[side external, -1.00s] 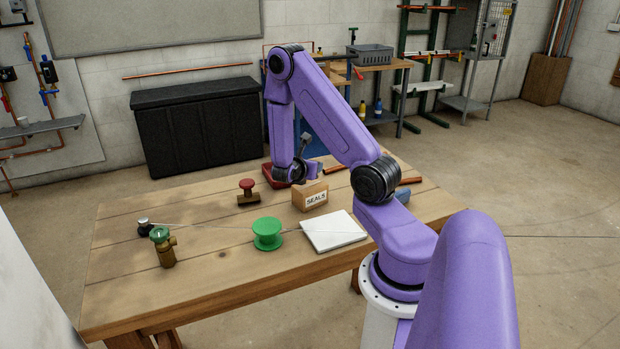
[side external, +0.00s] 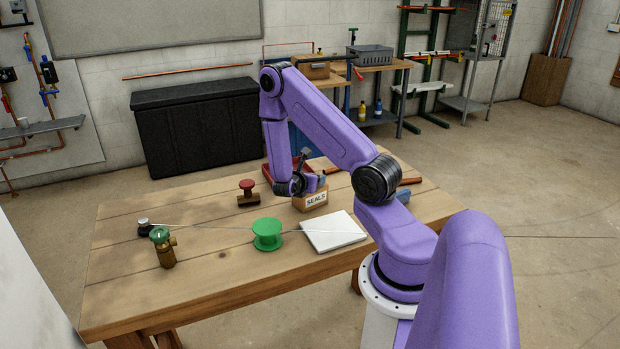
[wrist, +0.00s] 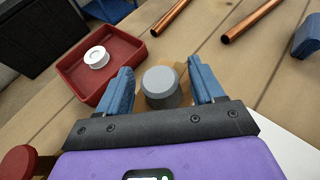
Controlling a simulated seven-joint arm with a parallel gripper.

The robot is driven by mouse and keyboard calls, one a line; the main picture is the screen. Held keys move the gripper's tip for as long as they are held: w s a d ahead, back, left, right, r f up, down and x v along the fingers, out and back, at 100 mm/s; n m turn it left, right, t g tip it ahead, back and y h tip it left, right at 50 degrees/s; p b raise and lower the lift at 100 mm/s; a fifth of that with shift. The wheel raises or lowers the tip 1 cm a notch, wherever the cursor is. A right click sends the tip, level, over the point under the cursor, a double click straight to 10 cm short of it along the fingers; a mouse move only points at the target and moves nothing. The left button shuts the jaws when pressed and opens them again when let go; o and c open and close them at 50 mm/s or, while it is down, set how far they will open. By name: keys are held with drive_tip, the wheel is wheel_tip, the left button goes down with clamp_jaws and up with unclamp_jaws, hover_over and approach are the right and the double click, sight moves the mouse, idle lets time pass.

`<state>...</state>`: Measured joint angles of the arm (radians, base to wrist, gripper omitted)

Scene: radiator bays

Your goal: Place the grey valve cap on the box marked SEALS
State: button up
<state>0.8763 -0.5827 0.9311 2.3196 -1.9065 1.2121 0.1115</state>
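The grey valve cap (wrist: 162,88) shows in the wrist view as a round grey piece between my two blue fingers. Tan box surface shows around it, and it appears to sit on top of the box marked SEALS (side external: 316,201); the contact beneath it is hidden. My gripper (wrist: 160,66) is open, with a narrow gap between the cap and each finger. In the side view my gripper (side external: 317,183) is low, right at the top of the SEALS box, and the cap cannot be made out there.
A red tray (wrist: 74,83) with a white roll (wrist: 96,57) lies behind. Copper pipes (wrist: 250,20) lie beyond the box. A red-topped valve (side external: 248,193), green spool (side external: 267,234), white tile (side external: 333,231) and brass green-capped valve (side external: 166,253) stand around. The front table is clear.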

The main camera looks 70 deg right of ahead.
drive_tip(key=shift+r, duration=0.1)
drive_tip(key=shift+a+r, duration=0.15)
drive_tip(key=a+r+m+y, duration=0.15)
drive_tip(key=a+r, duration=0.25)
drive_tip(key=a, duration=0.5)
drive_tip(key=a+r+m+y, duration=0.15)
drive_tip(key=a+r, duration=0.25)
drive_tip(key=a, duration=0.5)
drive_tip(key=s+a+r+m+y, duration=0.1)
drive_tip(key=s+a+r+y, duration=0.2)
drive_tip(key=s+a+y, duration=0.2)
drive_tip(key=s+a+r+m+y, duration=0.1)
drive_tip(key=s+a+r+y, duration=0.2)
drive_tip(key=s+a, duration=0.8)
drive_tip(key=a+y, duration=0.2)
drive_tip(key=a, duration=0.4)
drive_tip(key=shift+a+y, duration=0.4)
